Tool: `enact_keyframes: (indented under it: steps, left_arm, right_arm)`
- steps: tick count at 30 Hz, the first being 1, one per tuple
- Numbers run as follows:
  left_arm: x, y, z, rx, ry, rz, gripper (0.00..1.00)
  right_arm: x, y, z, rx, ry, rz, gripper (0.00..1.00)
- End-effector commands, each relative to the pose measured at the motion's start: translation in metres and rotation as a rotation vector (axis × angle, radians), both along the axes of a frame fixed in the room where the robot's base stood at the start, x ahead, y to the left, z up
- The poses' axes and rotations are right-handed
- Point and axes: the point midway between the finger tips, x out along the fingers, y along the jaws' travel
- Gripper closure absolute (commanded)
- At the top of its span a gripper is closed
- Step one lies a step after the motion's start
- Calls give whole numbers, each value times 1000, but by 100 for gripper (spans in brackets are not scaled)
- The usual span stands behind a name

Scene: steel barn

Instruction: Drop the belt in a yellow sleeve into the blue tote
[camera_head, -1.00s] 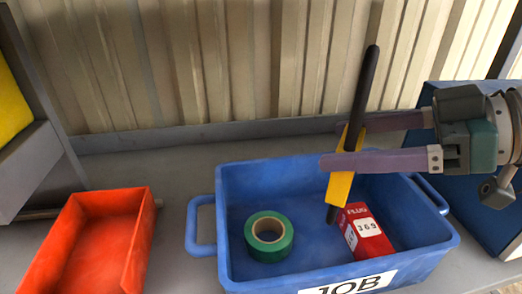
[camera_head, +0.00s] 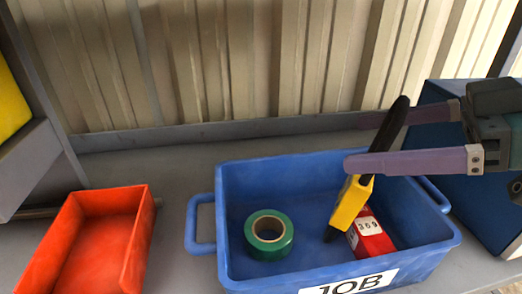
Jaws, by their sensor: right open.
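The belt, a black strip in a yellow sleeve (camera_head: 350,202), is tilted, with its lower end inside the blue tote (camera_head: 230,205) beside a red box. Its upper black end rises behind the near finger of my right gripper (camera_head: 358,143). That gripper is open above the tote's right side, with its fingers around the belt's upper part but not closed on it. I cannot tell whether the belt rests on anything or is falling. My left gripper is out of view.
The tote also holds a green tape roll (camera_head: 269,234) and the red box (camera_head: 369,236). An orange tray (camera_head: 88,250) stands to the left. A dark blue bin (camera_head: 433,140) stands behind on the right. A corrugated wall closes the back of the grey bench.

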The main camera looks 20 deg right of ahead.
Motion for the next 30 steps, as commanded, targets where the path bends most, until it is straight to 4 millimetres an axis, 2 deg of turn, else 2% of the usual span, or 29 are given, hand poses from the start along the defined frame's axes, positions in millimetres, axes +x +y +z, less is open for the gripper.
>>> enact_keyframes:
  steps: [6, 12, 30]
  left_arm:
    - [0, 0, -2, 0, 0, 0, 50]
    - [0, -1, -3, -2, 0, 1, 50]
    - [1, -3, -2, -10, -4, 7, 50]
  right_arm:
    - [-31, -26, 15, -1, 3, -2, 0]
    - [-47, -41, 26, 0, 0, -1, 0]
    - [-51, -44, 28, 0, -1, 0, 0]
